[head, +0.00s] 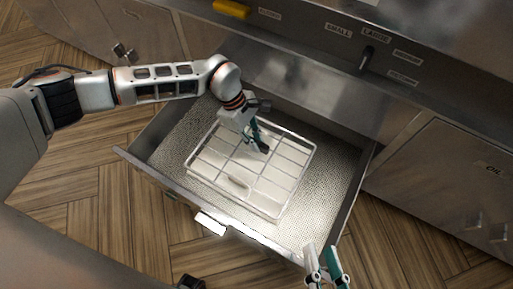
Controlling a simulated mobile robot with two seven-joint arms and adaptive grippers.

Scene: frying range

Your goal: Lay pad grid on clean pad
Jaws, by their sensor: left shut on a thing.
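The pad grid (297,181) is a pale wire frame with crossing bars, lying level inside the open drawer. The white pad (213,157) shows through its bars, directly beneath it. I cannot tell whether the grid touches the pad or sits slightly above it. My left gripper (262,147) reaches down over the grid from the back and is shut on it at an inner bar; the fingers hide the exact grip. My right gripper (323,250) is at the bottom right, outside the drawer's front edge, with its fingers apart and empty.
The open drawer (335,203) has a speckled metal floor, with free room around the grid. Its front wall carries a white label (211,223). The steel range front with labels and a black lever (366,58) rises behind. A cabinet marked OIL (450,180) stands at right.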

